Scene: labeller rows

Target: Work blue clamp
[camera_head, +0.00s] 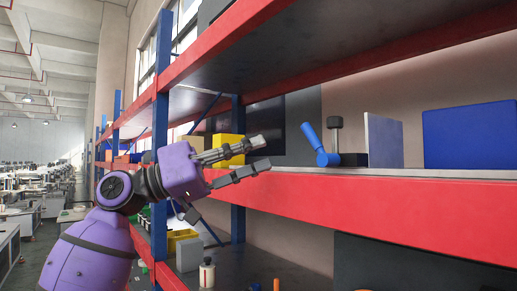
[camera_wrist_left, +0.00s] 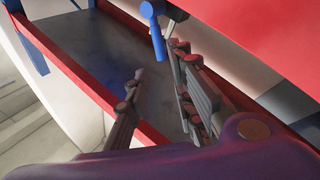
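The blue clamp (camera_head: 314,138) stands on the red-edged shelf in the head view. In the left wrist view the blue handle (camera_wrist_left: 154,28) shows at the top, beyond the open fingers (camera_wrist_left: 157,62); the rest of the clamp is mostly hidden or cut off. My right gripper is in neither view.
A grey panel (camera_head: 383,140) and a blue box (camera_head: 470,135) stand right of the clamp. A yellow box (camera_head: 228,151) is behind my left gripper. The red upper shelf (camera_head: 235,38) hangs overhead, and a blue rack post (camera_head: 161,120) is near my wrist.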

